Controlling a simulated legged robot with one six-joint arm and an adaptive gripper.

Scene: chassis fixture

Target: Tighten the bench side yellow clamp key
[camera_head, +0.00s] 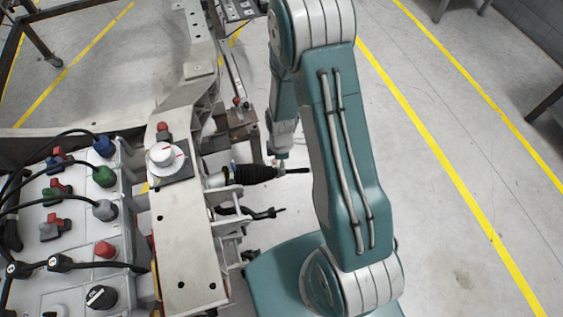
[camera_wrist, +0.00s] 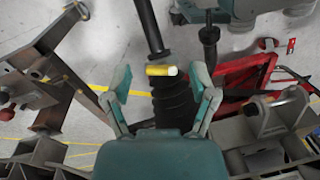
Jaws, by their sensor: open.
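A short yellow clamp key (camera_wrist: 160,70) with a pale round end lies crosswise in the wrist view. It shows between the two teal fingers of my gripper (camera_wrist: 161,80), which are spread apart. I see a gap on both sides of the key, and neither finger appears to touch it. Behind it are a black ribbed boot (camera_wrist: 172,103) and a dark rod (camera_wrist: 149,25). In the head view the boot (camera_head: 255,174) sticks out right of the pale chassis beam. My arm hides part of this area there, and I cannot make out the key or fingers.
The pale chassis beam (camera_head: 185,235) carries a white round knob (camera_head: 165,157). A grey box (camera_head: 75,225) with coloured plugs and black cables stands at the left. In the wrist view, a red frame (camera_wrist: 235,85) lies right and metal brackets (camera_wrist: 45,75) left. Open floor (camera_head: 450,240) lies right.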

